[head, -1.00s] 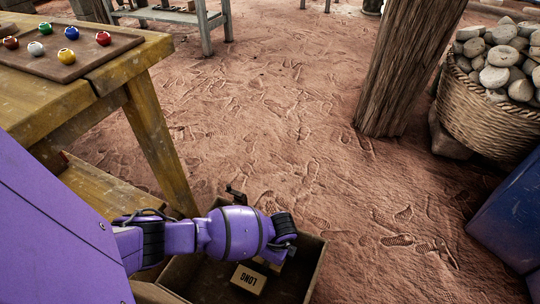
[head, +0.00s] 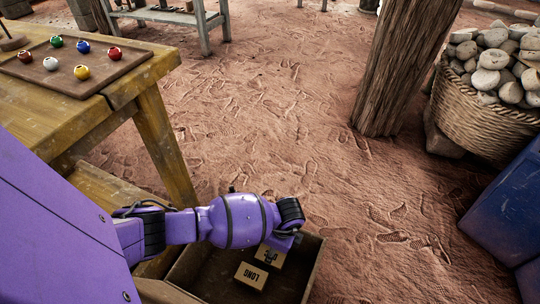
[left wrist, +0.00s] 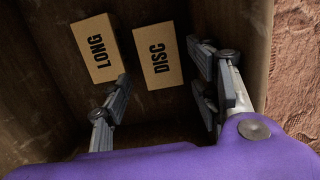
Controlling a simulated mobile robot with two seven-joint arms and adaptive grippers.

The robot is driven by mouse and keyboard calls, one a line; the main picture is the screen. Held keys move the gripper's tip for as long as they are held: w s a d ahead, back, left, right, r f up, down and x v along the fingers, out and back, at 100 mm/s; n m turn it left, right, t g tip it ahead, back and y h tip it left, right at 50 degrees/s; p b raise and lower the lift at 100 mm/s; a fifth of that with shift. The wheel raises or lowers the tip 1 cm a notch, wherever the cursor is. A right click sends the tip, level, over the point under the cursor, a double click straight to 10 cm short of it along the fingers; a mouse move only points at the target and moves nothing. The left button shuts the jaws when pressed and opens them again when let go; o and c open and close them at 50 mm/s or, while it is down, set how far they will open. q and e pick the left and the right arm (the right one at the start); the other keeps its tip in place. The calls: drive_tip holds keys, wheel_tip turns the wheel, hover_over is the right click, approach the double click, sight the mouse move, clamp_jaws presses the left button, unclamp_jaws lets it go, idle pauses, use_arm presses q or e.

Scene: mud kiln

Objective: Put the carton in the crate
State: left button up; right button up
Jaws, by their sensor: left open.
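The crate (head: 317,268) is a brown open box on the ground at the bottom of the head view. Two tan cartons lie inside it. One carton is marked LONG (head: 250,276), the other DISC (head: 269,256). In the left wrist view the LONG carton (left wrist: 94,48) is at left and the DISC carton (left wrist: 158,54) lies beside it, a narrow gap between. My left gripper (left wrist: 162,78) is open and empty, its fingers spread near the DISC carton's near end. In the head view my left arm reaches over the crate and hides part of it. My right gripper is not in view.
A wooden table (head: 150,75) at left holds a board (head: 110,70) with several small coloured balls. A wooden post (head: 405,65), a basket of stones (head: 470,115) and a blue container (head: 510,215) stand at right. The reddish ground between is clear.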

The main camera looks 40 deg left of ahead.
sight(276, 257)
use_arm(q)
drive_tip(key=shift+d+r+p, duration=0.15)
drive_tip(key=shift+r+p, duration=0.15)
drive_tip(key=shift+r, duration=0.7)
drive_tip(key=shift+d+r+p, duration=0.1)
drive_tip(key=shift+r+p, duration=0.2)
drive_tip(key=shift+r, duration=0.65)
